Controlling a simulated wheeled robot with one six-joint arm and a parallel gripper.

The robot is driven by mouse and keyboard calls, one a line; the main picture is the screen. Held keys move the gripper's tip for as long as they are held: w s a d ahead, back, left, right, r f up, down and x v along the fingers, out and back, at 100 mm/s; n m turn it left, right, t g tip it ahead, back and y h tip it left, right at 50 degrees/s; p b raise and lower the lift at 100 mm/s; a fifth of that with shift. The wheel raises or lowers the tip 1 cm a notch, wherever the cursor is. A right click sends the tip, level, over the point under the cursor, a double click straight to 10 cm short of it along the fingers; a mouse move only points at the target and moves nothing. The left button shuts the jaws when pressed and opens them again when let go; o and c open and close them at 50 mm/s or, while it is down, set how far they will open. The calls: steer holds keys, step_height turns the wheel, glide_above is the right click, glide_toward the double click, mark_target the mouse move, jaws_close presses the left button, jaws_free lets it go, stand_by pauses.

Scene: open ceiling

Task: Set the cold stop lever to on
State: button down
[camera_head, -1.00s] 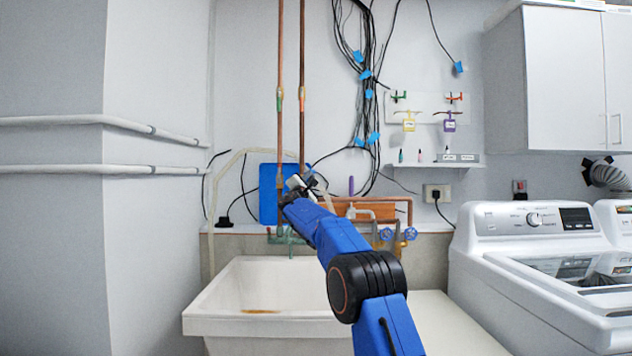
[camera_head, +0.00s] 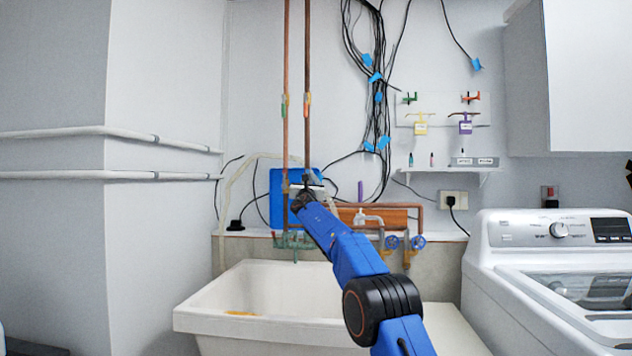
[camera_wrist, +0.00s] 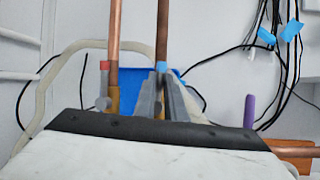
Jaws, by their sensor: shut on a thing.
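Two copper pipes run down the back wall. In the wrist view the left pipe (camera_wrist: 113,50) has a red band and a grey lever (camera_wrist: 103,103) hanging beside it. The right pipe (camera_wrist: 162,35) has a blue band (camera_wrist: 161,66). My gripper (camera_wrist: 162,82) is at the right pipe, just below the blue band, its two grey fingers close together. It is shut on what appears to be the cold stop lever, which the fingers hide, so its angle cannot be told. In the head view my gripper (camera_head: 309,180) is at the lower pipes, above the sink's back edge.
A white sink (camera_head: 225,300) stands below, with a washing machine (camera_head: 540,270) at the right. A blue panel (camera_head: 278,200) is behind the pipes. A faucet with blue knobs (camera_head: 418,242), black cables (camera_head: 375,60) and a small shelf (camera_head: 450,169) are right of the pipes.

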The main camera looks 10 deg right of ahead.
steer(key=shift+w+a+n+y, duration=0.15)
steer(key=shift+n+y, duration=0.25)
steer(key=shift+n, duration=0.5)
steer(key=c, duration=1.8)
jaws_free()
steer(key=shift+f, duration=0.1)
steer(key=v, duration=1.7)
steer(key=shift+s, duration=0.3)
